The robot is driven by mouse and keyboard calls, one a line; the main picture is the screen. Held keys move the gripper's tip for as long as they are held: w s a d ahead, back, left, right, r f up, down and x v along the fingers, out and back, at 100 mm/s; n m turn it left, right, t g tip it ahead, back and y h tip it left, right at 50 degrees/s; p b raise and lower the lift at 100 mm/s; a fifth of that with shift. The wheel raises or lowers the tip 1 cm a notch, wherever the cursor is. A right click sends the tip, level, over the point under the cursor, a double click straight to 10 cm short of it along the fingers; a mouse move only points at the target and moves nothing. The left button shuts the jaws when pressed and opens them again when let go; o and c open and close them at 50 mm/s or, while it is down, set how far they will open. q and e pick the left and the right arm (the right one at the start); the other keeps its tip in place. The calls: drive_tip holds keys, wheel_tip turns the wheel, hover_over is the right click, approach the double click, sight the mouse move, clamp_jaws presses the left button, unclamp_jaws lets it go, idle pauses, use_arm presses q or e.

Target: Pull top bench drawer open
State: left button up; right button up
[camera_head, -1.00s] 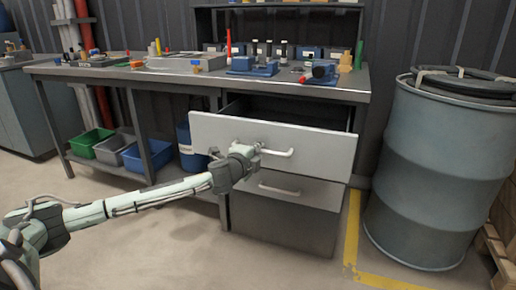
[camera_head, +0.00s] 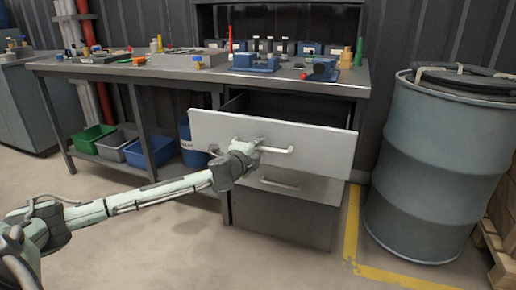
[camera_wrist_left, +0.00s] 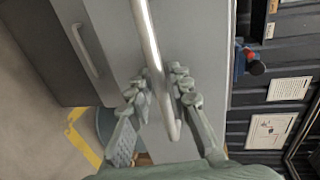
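The top bench drawer (camera_head: 272,136) is pulled out, and its dark inside shows behind the grey front. Its white bar handle (camera_head: 276,150) runs across the front; it also crosses the left wrist view (camera_wrist_left: 153,55). My left gripper (camera_head: 248,148) is at the left part of this handle. In the left wrist view its fingers (camera_wrist_left: 161,90) stand either side of the bar, with narrow gaps visible, so it looks open around the handle. My right gripper is in neither view.
A lower drawer (camera_head: 290,186) sits below, apparently closed. The workbench top (camera_head: 130,68) carries tools and small parts. A large grey-blue drum (camera_head: 428,165) stands to the right, beyond a yellow floor line (camera_head: 351,225). Bins (camera_head: 150,152) sit on the lower shelf.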

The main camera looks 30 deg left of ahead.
use_arm(q)
drive_tip(key=v, duration=1.2)
idle(0.3)
drive_tip(key=s+d+f+n+g+p, duration=0.1)
drive_tip(key=s+f+n+g, duration=0.25)
drive_tip(key=f, duration=0.45)
drive_tip(key=s+d+f+n+g+p, duration=0.15)
drive_tip(key=s+f+n, duration=0.3)
drive_tip(key=f, duration=0.45)
drive_tip(key=s+d+f+n+g+h+p, duration=0.1)
drive_tip(key=s+d+f+n+g, duration=0.2)
drive_tip(key=s+d+f, duration=0.2)
drive_tip(key=s+d+f+n+g+h+p, duration=0.1)
drive_tip(key=s+d+f+g, duration=0.3)
drive_tip(key=s+f, duration=0.6)
drive_tip(key=s+d+n, duration=0.1)
drive_tip(key=s+d, duration=0.1)
drive_tip(key=s, duration=0.1)
drive_tip(key=shift+n, duration=0.4)
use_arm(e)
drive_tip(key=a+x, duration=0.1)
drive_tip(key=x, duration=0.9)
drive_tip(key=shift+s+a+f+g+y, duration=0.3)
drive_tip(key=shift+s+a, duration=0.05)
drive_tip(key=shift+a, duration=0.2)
